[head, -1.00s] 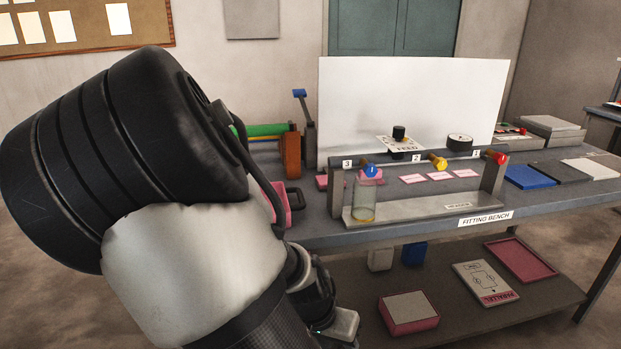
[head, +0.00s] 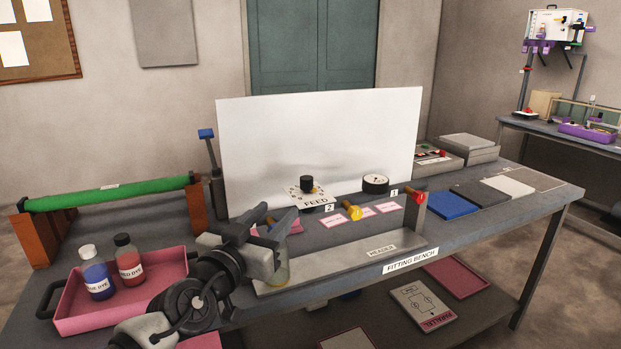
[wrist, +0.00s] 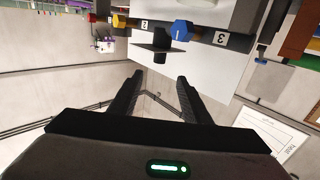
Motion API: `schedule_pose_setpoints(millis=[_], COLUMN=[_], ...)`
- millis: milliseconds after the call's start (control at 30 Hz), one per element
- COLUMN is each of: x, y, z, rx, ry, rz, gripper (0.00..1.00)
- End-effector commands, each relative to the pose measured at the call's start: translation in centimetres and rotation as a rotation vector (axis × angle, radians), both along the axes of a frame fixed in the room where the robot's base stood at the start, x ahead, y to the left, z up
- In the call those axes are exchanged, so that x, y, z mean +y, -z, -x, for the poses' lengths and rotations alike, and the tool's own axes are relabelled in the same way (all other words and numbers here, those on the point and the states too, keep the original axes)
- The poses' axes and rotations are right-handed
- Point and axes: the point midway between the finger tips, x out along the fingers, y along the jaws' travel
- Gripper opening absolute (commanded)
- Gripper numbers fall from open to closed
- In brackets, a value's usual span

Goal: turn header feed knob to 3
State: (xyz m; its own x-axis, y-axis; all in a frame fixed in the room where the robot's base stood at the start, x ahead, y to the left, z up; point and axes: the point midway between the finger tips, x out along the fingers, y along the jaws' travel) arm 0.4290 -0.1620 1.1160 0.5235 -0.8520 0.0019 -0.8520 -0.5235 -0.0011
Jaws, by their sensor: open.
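The black feed knob (head: 307,183) stands on a pale dial plate marked FEED (head: 316,202), behind the header rail and in front of a white panel. Its pointer setting is too small to read. In the wrist view, which looks upside down, a dark knob (wrist: 160,58) on a plate appears beyond my fingertips and seems to be the same knob. My gripper (head: 272,217) is open and empty, left of the feed knob and apart from it. Its two dark fingers also show in the wrist view (wrist: 160,80).
The header rail carries a yellow knob (head: 352,211), a red knob (head: 418,197) and a blue knob (wrist: 182,30). A round gauge (head: 375,184) stands right of the dial. A pink tray (head: 165,290) with two dye bottles and a green roller (head: 110,192) lie left.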

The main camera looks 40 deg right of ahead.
Motion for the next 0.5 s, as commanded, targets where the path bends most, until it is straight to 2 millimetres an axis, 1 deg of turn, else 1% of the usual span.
schedule_pose_setpoints(millis=[167,500], x=[-2.0,-8.4], y=[0.2,0.2], z=[-1.1,-4.9], rx=[0.000,0.000], ry=[0.005,0.006], rz=[-0.004,-0.004], gripper=[0.43,0.43])
